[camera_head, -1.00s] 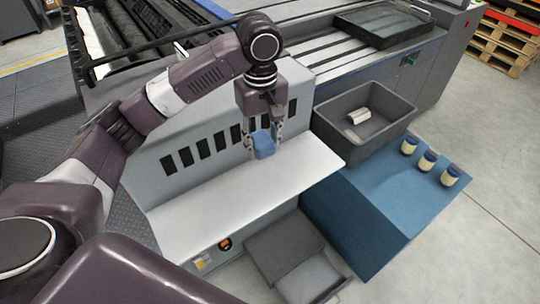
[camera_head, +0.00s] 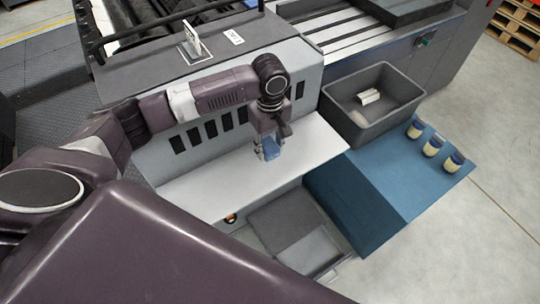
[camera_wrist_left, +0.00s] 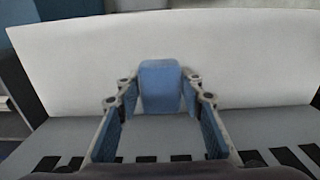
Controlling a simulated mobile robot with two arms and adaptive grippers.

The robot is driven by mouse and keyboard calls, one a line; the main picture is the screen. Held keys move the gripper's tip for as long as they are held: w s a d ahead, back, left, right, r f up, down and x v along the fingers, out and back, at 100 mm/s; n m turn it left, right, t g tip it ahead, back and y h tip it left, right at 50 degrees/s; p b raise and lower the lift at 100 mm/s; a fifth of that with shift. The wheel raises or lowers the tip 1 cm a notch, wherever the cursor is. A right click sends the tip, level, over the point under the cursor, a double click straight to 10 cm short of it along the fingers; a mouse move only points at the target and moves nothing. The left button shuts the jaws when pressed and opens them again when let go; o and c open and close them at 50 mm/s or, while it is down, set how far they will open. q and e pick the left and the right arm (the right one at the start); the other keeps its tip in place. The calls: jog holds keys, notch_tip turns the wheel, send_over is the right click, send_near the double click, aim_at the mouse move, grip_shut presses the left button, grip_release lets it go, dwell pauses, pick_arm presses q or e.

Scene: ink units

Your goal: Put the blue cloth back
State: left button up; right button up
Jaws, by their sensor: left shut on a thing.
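The blue cloth (camera_head: 272,151) is a small folded block between the fingertips of my left gripper (camera_head: 270,142). In the left wrist view the cloth (camera_wrist_left: 160,84) sits upright at the tips, with a finger on each side. The gripper is shut on it. Below and behind the cloth is the white shelf (camera_head: 215,187) in front of a grey panel with a row of dark slots. I cannot tell whether the cloth touches the shelf. My right gripper is not in view.
A dark grey bin (camera_head: 385,118) with a pale block (camera_head: 369,96) inside stands to the right. A grey open drawer or tray (camera_head: 308,250) lies below the shelf. Most of the shelf is clear.

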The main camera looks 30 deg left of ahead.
aim_at(270, 164)
pick_arm(q)
jog(key=shift+f, duration=2.45)
jog(key=o, duration=1.1)
jog(key=shift+f, duration=0.1)
notch_tip(270, 164, up, 12)
jog(key=shift+r+b, duration=0.15)
jog(key=shift+b, duration=0.35)
